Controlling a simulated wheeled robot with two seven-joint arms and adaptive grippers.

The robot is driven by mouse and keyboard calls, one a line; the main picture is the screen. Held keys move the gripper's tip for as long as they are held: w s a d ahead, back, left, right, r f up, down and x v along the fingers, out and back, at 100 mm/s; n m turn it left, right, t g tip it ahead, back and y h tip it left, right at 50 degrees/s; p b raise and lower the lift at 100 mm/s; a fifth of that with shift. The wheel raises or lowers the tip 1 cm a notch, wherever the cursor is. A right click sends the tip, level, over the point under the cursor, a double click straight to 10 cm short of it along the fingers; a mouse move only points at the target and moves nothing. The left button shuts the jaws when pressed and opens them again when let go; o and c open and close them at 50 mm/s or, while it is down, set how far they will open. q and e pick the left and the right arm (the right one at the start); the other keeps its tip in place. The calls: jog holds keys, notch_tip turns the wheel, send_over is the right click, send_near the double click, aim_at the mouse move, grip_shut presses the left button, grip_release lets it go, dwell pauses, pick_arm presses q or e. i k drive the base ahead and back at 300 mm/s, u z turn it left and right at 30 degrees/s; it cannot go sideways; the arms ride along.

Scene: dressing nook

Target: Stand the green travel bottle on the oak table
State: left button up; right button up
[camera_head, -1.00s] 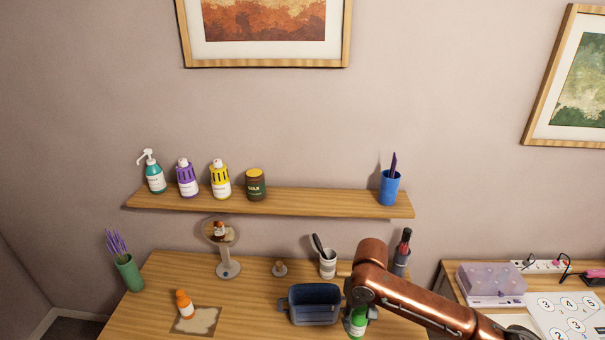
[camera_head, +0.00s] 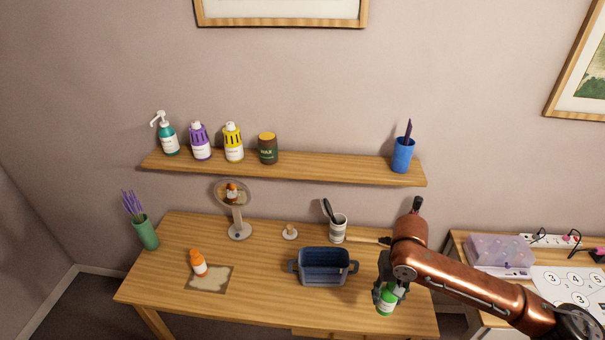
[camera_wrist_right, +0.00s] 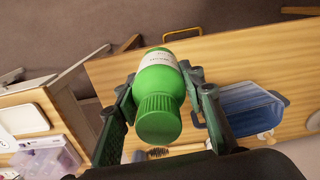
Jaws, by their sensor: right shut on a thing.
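The green travel bottle (camera_head: 386,301) has a white label and a ribbed green cap. My right gripper (camera_head: 391,288) is shut on it near the right front corner of the oak table (camera_head: 255,297). In the right wrist view the bottle (camera_wrist_right: 158,97) sits between both fingers, its cap towards the camera and the table top behind it. I cannot tell whether its base touches the table. My left gripper is in neither view.
A blue basket (camera_head: 324,268) stands left of the bottle. Behind are a striped cup (camera_head: 338,230) and a round mirror (camera_head: 235,205). The table's front middle is clear.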

aim_at(248, 281)
jog(key=u, duration=0.5)
jog(key=k, duration=0.6)
jog(key=u, duration=0.9)
jog(key=i, duration=1.6)
jog(key=z, duration=0.45)
